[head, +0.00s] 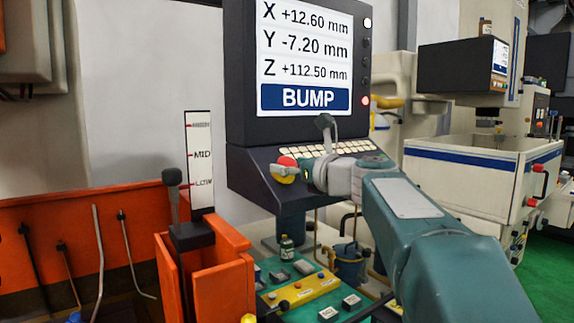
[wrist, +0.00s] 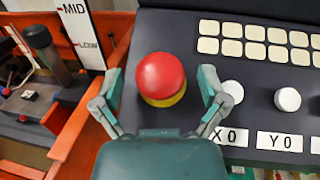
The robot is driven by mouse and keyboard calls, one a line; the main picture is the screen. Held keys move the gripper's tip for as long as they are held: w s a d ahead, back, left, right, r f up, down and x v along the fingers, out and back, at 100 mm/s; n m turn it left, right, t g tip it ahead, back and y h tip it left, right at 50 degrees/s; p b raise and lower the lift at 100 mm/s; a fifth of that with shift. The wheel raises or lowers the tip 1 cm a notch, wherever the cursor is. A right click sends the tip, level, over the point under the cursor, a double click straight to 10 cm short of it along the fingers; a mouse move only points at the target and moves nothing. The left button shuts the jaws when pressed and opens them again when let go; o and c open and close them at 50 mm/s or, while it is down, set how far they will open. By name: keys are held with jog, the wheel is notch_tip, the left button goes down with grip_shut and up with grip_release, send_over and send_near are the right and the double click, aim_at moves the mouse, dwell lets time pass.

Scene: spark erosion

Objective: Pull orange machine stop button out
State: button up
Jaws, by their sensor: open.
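A round red mushroom button (wrist: 161,75) on a yellow base (wrist: 170,99) sits on the dark sloping console panel; it looks red rather than orange. It also shows in the head view (head: 287,161), partly hidden by my gripper. My gripper (wrist: 162,83) is open, with one finger on each side of the button. Gaps show between the fingers and the button in the wrist view. How far the fingertips reach down beside it, I cannot tell.
White knobs (wrist: 287,99) above labels X0 and Y0 lie close right of my right finger. Cream keys (wrist: 256,33) fill the panel behind. The monitor (head: 303,55) reads BUMP. An orange tank (head: 220,285) with a level gauge (head: 200,160) stands left.

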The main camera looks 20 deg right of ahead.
jog(key=v, duration=1.1)
jog(key=shift+s, duration=0.2)
jog(key=s+a+f+n+g+h, duration=0.1)
jog(key=s+a+f+n+g, duration=0.25)
jog(key=a+f+n, duration=0.45)
jog(key=s+a+f+n+g, duration=0.35)
jog(key=a+f+n, duration=0.25)
jog(key=f, duration=0.4)
jog(key=s+f+n+g+h, duration=0.4)
jog(key=s+f+n, duration=0.7)
jog(key=f+n, duration=0.3)
jog(key=a+n, duration=0.1)
jog(key=n, duration=0.2)
jog(key=shift+h, duration=0.4)
